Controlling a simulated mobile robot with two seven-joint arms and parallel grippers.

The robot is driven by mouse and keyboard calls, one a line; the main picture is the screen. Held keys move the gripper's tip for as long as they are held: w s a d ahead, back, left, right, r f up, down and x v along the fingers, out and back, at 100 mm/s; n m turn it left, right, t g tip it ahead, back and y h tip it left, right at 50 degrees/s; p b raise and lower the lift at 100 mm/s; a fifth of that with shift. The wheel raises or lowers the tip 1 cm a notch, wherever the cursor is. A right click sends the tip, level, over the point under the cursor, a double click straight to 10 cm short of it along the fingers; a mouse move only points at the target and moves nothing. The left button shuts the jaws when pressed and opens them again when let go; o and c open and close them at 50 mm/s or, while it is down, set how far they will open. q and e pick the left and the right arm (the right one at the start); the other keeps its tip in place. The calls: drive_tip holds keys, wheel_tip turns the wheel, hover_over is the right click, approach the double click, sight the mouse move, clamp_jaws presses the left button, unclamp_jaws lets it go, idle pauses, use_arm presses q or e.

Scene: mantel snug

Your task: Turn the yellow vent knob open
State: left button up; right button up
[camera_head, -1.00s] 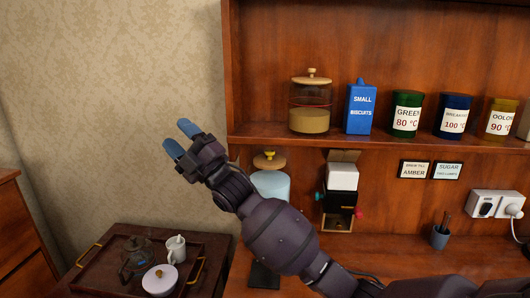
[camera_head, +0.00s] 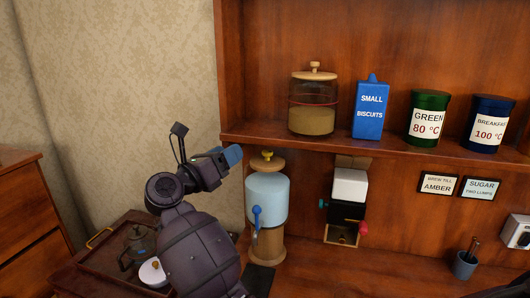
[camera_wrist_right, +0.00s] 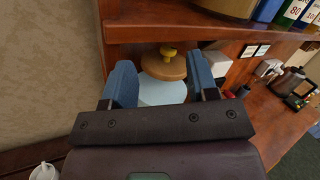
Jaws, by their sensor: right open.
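The yellow vent knob (camera_head: 267,155) sits on top of the wooden lid of a pale blue urn (camera_head: 268,198) with a blue tap lever, beneath the shelf. In the right wrist view the knob (camera_wrist_right: 168,53) shows beyond and between the fingertips, on the round lid (camera_wrist_right: 163,67). My right gripper (camera_head: 233,155) is open and empty, its blue fingertips just left of the knob at about its height in the head view. The gap between its fingers (camera_wrist_right: 163,74) faces the urn in the wrist view. I see no contact with the knob. My left gripper is out of view.
The shelf edge (camera_head: 330,146) runs just above the knob and leaves little headroom. A black-and-white dispenser (camera_head: 348,200) stands right of the urn. A glass jar (camera_head: 313,105) and tins stand on the shelf. A tray (camera_head: 90,262) with teaware is at lower left.

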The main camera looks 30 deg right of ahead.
sight(264, 153)
drive_tip(key=d+f+m, duration=0.1)
drive_tip(key=d, duration=0.2)
drive_tip(key=d+m+g+y+p, duration=0.1)
drive_tip(key=d+m, duration=0.1)
drive_tip(key=d, duration=0.1)
drive_tip(key=d+f+m+g+p, duration=0.1)
drive_tip(key=d+m, duration=0.1)
drive_tip(key=d, duration=0.1)
drive_tip(key=shift+w+d+f, duration=0.3)
drive_tip(key=shift+w+d, duration=0.05)
drive_tip(key=shift+d, duration=0.05)
drive_tip(key=shift+w+d, duration=0.1)
drive_tip(key=shift+d, duration=0.45)
drive_tip(key=shift+c, duration=0.3)
drive_tip(key=c, duration=0.8)
drive_tip(key=shift+f, duration=0.1)
